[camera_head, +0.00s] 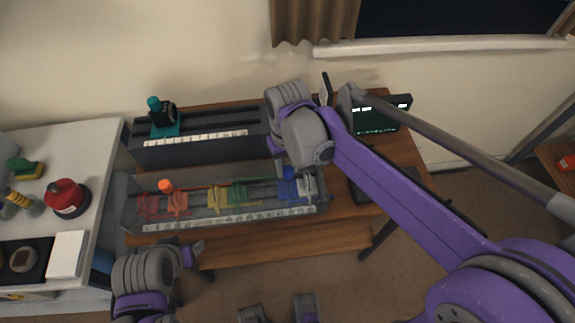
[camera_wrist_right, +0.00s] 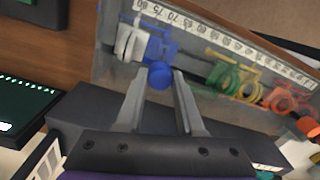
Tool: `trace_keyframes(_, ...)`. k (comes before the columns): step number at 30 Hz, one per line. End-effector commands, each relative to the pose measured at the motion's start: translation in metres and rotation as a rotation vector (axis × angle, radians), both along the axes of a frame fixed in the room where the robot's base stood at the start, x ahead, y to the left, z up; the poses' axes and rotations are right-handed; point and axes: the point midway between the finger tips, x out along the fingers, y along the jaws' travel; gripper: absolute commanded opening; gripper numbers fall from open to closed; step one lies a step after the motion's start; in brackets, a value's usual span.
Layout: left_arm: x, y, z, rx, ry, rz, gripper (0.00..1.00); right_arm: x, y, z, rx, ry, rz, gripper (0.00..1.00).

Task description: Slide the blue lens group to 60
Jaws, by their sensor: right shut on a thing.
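The blue lens group (camera_head: 288,186) sits on the rail of the grey bench (camera_head: 325,212), near its right end. Its round blue knob (camera_wrist_right: 160,76) lies between the fingertips of my right gripper (camera_wrist_right: 158,72), which is shut on it. A scale strip (camera_head: 228,220) runs along the bench front. In the wrist view the blue group (camera_wrist_right: 158,47) stands near the high end of the scale (camera_wrist_right: 205,32), around the 70s; its exact reading is unclear. My left gripper (camera_head: 192,250) is in front of the bench, apart from it; its jaw opening is unclear.
A white lens group (camera_head: 307,188) stands right beside the blue one, toward the bench's right end. Green (camera_head: 237,193), yellow (camera_head: 216,198), orange (camera_head: 178,203) and red (camera_head: 148,206) groups stand to the left. A dark grey rack (camera_head: 195,152) is behind.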

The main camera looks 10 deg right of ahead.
Motion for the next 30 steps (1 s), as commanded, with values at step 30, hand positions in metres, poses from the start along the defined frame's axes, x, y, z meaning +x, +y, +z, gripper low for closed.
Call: trace_keyframes(30,0.000,0.000,0.000,0.000,0.000,0.000,0.67,0.005,0.056,0.000,0.000,0.000,0.001,0.00)
